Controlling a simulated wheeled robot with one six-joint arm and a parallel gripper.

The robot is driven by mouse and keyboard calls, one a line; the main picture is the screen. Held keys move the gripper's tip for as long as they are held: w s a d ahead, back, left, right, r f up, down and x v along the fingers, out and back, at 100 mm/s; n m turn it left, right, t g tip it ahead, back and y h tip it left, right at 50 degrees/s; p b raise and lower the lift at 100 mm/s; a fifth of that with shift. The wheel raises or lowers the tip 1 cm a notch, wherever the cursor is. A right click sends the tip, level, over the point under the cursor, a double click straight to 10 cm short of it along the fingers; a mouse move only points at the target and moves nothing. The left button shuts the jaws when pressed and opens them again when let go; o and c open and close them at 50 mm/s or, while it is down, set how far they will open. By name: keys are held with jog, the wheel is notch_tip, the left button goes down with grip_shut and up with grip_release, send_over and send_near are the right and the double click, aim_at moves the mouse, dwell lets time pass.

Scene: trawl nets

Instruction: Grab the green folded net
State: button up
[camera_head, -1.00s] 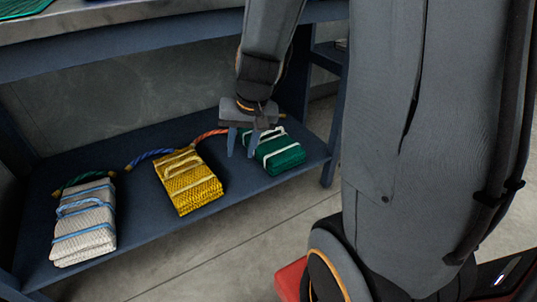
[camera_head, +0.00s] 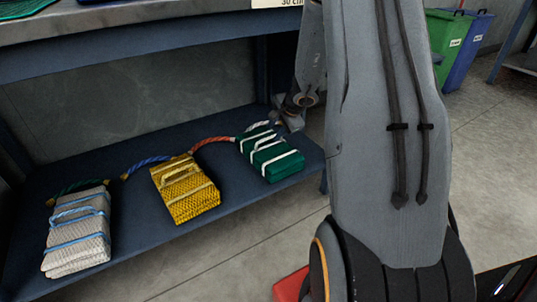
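The green folded net (camera_head: 270,155) lies on the lower shelf at its right end, with white straps across it and a white handle loop on top. My gripper (camera_head: 290,120) is just beyond the net's far right side, low near the shelf, and partly hidden by my own arm. Its fingers do not show clearly, so I cannot tell whether they are open or touch the net. The net lies flat on the shelf.
A yellow folded net (camera_head: 186,190) and a white one with blue straps (camera_head: 77,235) lie to the left on the dark blue shelf (camera_head: 130,215). Coloured ropes lie behind them. The upper worktop edge (camera_head: 150,55) overhangs. Green (camera_head: 447,40) and blue bins stand back right.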

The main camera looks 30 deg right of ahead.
aim_at(270, 137)
jog(key=b+x, duration=0.2)
jog(key=x, duration=0.3)
jog(key=shift+w+d+f, duration=0.1)
jog(key=shift+d+f, duration=0.05)
jog(key=shift+f, duration=0.15)
jog(key=shift+r, duration=0.1)
grip_shut()
dwell(1.0)
